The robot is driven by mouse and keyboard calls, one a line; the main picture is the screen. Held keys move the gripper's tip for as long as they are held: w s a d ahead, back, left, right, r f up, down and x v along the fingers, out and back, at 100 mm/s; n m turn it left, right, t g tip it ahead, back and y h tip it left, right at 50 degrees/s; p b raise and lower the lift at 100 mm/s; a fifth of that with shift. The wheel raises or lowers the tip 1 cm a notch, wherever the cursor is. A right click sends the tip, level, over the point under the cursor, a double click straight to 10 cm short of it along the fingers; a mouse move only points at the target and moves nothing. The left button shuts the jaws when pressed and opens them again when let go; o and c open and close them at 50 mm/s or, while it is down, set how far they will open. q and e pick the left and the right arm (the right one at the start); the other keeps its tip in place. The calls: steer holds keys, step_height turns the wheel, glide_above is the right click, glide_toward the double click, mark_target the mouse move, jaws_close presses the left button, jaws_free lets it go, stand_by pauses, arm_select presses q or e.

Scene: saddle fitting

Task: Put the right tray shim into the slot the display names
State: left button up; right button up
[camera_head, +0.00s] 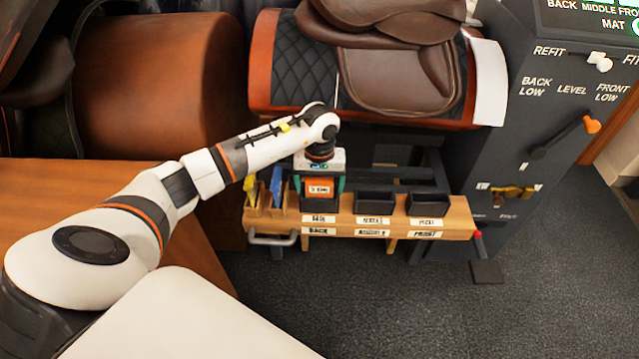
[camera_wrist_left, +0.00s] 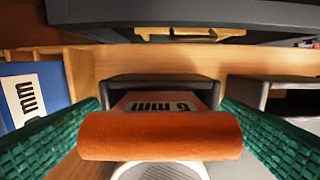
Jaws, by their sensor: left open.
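My left gripper (camera_head: 320,184) points down over the leftmost black slot (camera_head: 322,205) of the wooden ledge, the one labelled BACK. Its green fingers stand open on either side of an orange shim (camera_head: 319,190). In the left wrist view the orange shim (camera_wrist_left: 160,137) has a rounded front and a white label, and its body sits within the black slot walls. The middle slot (camera_head: 375,203) and front slot (camera_head: 428,203) look empty. A blue shim (camera_head: 277,187) and a yellow one (camera_head: 251,190) stand in the rack at left. My right gripper is out of view.
The display (camera_head: 590,18) is cut off; BACK, MIDDLE and MAT can be read. A brown saddle (camera_head: 400,65) on its stand hangs close above the ledge. The dark cabinet (camera_head: 545,110) with levers stands at right. Carpet in front is clear.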

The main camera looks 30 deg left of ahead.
arm_select(q)
steer(key=shift+r, duration=0.1)
steer(key=shift+r, duration=0.25)
step_height(320, 180, up, 11)
steer(key=p, duration=0.1)
steer(key=shift+r, duration=0.2)
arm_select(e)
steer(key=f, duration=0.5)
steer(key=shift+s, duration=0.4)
